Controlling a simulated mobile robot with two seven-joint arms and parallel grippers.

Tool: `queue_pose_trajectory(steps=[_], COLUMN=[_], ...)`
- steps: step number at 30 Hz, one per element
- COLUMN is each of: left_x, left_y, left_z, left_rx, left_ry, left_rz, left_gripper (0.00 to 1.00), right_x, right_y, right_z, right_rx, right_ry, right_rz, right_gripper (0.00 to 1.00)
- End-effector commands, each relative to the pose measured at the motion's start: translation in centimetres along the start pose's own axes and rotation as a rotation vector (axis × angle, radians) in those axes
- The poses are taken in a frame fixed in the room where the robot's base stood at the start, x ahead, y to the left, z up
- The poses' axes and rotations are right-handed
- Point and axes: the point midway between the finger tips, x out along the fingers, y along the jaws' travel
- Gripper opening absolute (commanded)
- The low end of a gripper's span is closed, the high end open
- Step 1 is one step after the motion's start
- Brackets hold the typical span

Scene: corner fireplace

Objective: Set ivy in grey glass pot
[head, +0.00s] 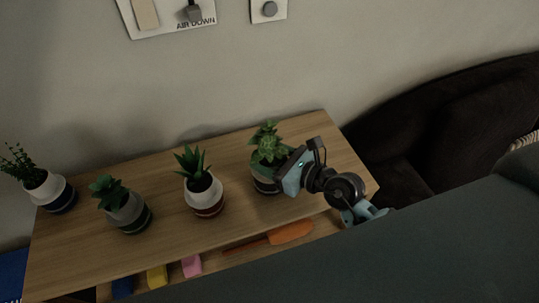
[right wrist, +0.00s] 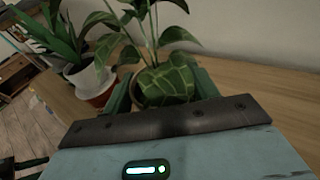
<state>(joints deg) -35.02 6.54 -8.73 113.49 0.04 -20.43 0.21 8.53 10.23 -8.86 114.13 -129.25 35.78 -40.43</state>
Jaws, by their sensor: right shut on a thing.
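My right gripper (head: 285,172) comes in from the right over the wooden shelf top. It is shut on the potted leafy plant (head: 268,148) at the right of the row, whose pot (head: 264,184) is partly hidden by the gripper. In the right wrist view the plant's broad, pale-veined leaves (right wrist: 166,82) rise between the two green fingers, and they hide most of the pot. I cannot tell whether this plant is the ivy. I cannot pick out a grey glass pot for sure. The pot seems to be on the shelf top. My left gripper is not in view.
On the wooden top (head: 165,240) stand a spiky plant in a red-banded white pot (head: 205,200), a succulent in a green-banded pot (head: 129,214) and a small-leaved plant in a blue-banded pot (head: 55,193). Below lies an orange tool (head: 290,233). A dark sofa (head: 430,130) is right.

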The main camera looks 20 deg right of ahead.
Motion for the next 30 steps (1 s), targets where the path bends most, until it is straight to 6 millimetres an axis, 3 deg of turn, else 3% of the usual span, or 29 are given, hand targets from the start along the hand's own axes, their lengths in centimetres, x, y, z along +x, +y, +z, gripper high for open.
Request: queue_pose_trajectory(steps=[19,20,25,30], left_x=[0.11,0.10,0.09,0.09], left_y=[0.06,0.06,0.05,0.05], left_z=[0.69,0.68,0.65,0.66], left_rx=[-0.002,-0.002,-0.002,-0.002], left_ry=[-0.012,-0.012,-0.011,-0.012], left_rz=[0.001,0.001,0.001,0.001], left_gripper=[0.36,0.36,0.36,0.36], right_x=[0.14,0.14,0.14,0.13], right_y=[0.00,0.00,-0.01,0.00], right_z=[-0.62,-0.59,-0.57,-0.60], right_rx=[0.000,0.000,-0.001,0.000], right_ry=[-0.001,-0.001,-0.001,-0.001], right_rz=[0.000,0.000,0.000,0.000], right_gripper=[0.46,0.61,0.84,0.84])
